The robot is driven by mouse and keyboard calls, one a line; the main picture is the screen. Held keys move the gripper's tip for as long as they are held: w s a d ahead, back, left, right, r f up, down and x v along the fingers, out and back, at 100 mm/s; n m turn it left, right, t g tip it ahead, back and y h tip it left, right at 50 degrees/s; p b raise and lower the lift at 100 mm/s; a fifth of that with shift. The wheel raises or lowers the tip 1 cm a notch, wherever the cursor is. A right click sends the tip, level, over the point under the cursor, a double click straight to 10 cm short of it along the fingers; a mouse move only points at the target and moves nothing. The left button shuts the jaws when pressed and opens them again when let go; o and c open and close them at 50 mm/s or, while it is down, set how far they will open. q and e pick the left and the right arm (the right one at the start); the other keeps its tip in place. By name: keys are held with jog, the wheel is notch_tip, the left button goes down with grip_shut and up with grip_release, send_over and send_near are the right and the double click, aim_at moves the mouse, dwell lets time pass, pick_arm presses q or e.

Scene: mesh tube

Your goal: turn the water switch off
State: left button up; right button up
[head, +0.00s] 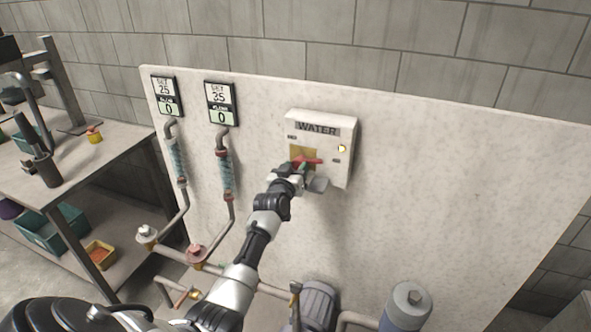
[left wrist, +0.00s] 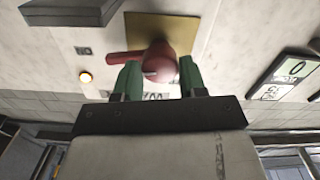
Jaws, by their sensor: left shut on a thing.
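The water switch is a red rotary knob (head: 313,161) with a lever, on a yellow plate (head: 296,153) in a white box (head: 322,120) marked WATER. In the head view its lever points right, roughly level. My left gripper (head: 300,169) is at the box front and partly hides the knob. In the left wrist view the green fingers (left wrist: 160,80) are shut on the red knob (left wrist: 157,60), one on each side, and its lever sticks out left. My right gripper is not in view.
Two gauges (head: 167,96) (head: 221,104) both read 0 on the pale panel (head: 430,190). Pipes and valves (head: 196,252) run below them. A grey pump (head: 318,303) and a blue-grey cylinder (head: 407,307) stand below the box. A workbench (head: 90,165) is at left.

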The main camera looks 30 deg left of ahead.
pick_arm(q)
jog(key=n, duration=0.4)
jog(key=shift+n, duration=0.3)
jog(key=n, duration=0.3)
jog(key=shift+n, duration=0.4)
jog(key=n, duration=0.4)
jog(key=shift+n+p, duration=0.35)
jog(key=shift+n, duration=1.65)
jog(key=o, duration=0.9)
